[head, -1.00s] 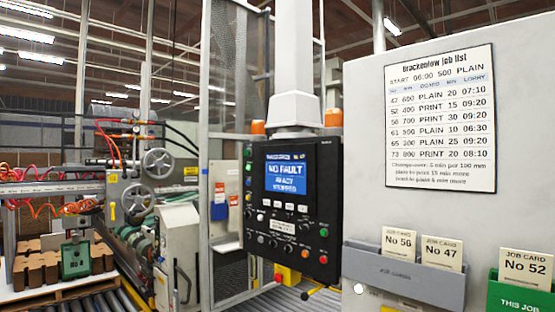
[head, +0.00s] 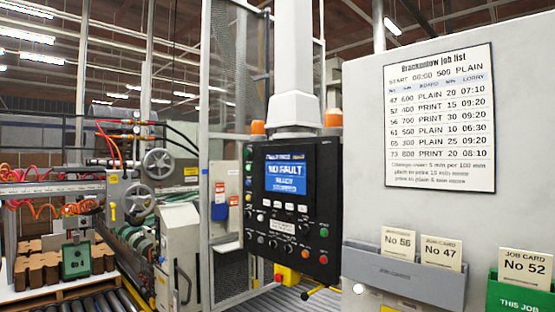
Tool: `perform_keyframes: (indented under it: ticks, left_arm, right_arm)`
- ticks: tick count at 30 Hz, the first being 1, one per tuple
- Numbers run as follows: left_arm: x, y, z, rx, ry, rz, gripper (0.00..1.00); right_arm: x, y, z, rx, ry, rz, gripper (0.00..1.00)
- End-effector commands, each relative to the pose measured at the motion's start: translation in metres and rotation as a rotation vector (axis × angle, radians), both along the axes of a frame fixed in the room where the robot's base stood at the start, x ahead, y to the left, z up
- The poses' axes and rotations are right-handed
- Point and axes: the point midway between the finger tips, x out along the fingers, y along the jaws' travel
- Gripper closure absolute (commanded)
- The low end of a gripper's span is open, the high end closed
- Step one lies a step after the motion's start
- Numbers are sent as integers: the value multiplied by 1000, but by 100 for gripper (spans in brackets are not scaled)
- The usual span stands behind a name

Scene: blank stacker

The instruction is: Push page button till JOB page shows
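A black control panel (head: 315,215) hangs from a white column in the middle of the head view. Its blue screen (head: 286,177) reads "NO FAULT" with smaller lines below that look like "READY" and "STOPPED". A row of small pale buttons (head: 284,206) sits under the screen. More small round buttons, some green, orange and red, are on the panel's lower part and sides. The button labels are too small to read, so I cannot tell which is the page button. Neither of my grippers shows in the view.
A white cabinet on the right bears a job list (head: 440,118). A grey card holder (head: 400,278) has cards No 56 and No 47; a green holder (head: 520,296) has No 52. A mesh guard (head: 230,150) stands left of the panel. Machinery and brown stacks (head: 38,270) fill the left.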

Motion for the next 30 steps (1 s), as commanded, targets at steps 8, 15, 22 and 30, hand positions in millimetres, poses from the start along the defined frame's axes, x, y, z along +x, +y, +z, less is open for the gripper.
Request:
perform_keyframes:
  ticks: [8, 15, 22, 30]
  left_arm:
    - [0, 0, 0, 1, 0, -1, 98]
    - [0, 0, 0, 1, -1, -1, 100]
    - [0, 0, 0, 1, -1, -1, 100]
    - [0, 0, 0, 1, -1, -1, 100]
  right_arm:
    - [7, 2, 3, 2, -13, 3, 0]
    - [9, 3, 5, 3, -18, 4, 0]
    - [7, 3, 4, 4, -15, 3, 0]
    - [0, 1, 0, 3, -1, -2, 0]
